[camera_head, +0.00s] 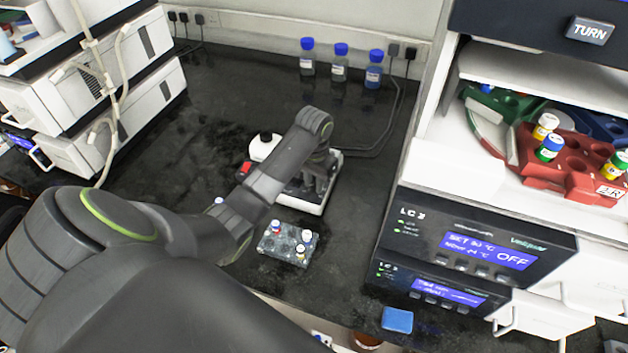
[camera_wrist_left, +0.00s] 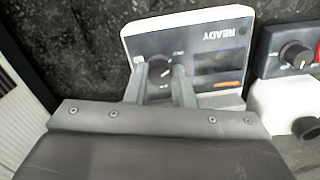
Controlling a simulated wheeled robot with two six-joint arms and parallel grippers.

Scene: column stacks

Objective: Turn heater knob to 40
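The heater (camera_head: 312,205) is a white device on the black bench, partly hidden under my left arm in the head view. In the left wrist view the heater (camera_wrist_left: 150,32) shows a grey panel with an upside-down READY label and a dark screen. Its round dark knob (camera_wrist_left: 159,69) lies between the fingertips of my left gripper (camera_wrist_left: 163,75). The left gripper (camera_head: 316,182) points down over the heater. The fingers stand a little apart, one on each side of the knob; whether they press on it is unclear. The dial markings are too small to read. My right gripper is not seen.
A second device with a dark knob (camera_wrist_left: 296,55) stands beside the heater. A vial rack (camera_head: 287,245) sits in front of it. Blue-capped bottles (camera_head: 340,64) stand at the back. Stacked control units (camera_head: 480,245) are to the right.

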